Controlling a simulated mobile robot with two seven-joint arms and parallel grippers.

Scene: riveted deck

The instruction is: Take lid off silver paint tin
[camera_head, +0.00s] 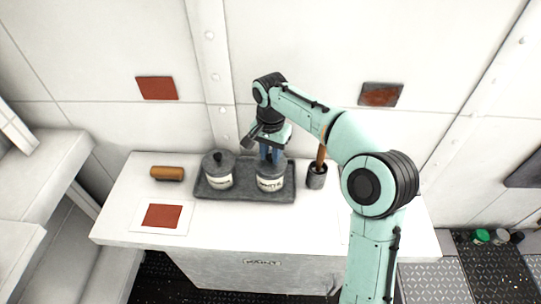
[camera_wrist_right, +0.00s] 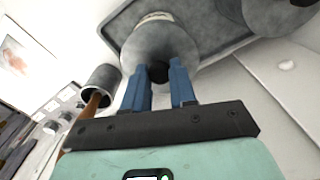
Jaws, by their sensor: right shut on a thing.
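Two grey lidded paint tins stand on a dark tray (camera_head: 240,194). The left tin (camera_head: 218,182) has a domed lid with a dark knob on top; its label is too small to read surely. The right tin (camera_head: 269,183) has a label that seems to read "WHITE". My right gripper (camera_head: 271,153) reaches down over the right tin. In the right wrist view its blue fingers (camera_wrist_right: 160,84) are shut on the dark knob (camera_wrist_right: 158,73) of that tin's lid (camera_wrist_right: 160,42). The lid appears to sit on the tin. My left gripper is not in view.
A dark cup (camera_head: 317,178) with a wooden-handled brush stands just right of the tray. A brown roller (camera_head: 167,173) and a white card with a red patch (camera_head: 163,216) lie on the left of the white bench (camera_head: 120,215). The wall stands close behind.

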